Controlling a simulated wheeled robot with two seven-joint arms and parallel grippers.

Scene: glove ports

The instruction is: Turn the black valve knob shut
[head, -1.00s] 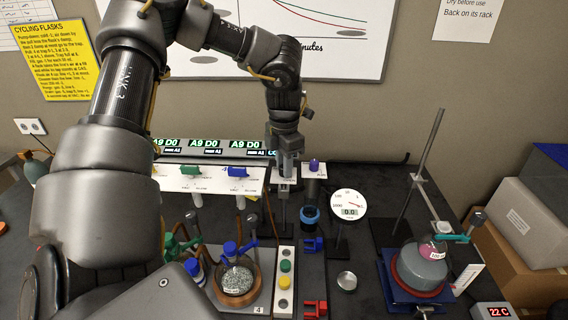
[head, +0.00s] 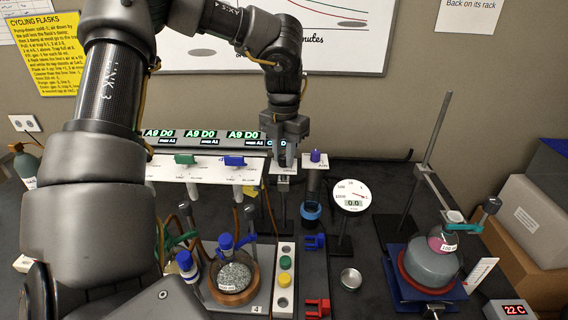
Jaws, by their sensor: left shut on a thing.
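My left gripper (head: 284,158) points down from the upper middle of the head view. Its fingers are shut on the black valve knob, at the right end of the white valve panel. The knob is mostly hidden between the dark fingers, so its angle cannot be read. The small white plate (head: 283,170) under the knob shows just below the fingertips. My right gripper is not in view.
A green handle (head: 185,159) and a blue handle (head: 234,161) sit on the panel to the left. A stoppered flask (head: 234,277) stands in front.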

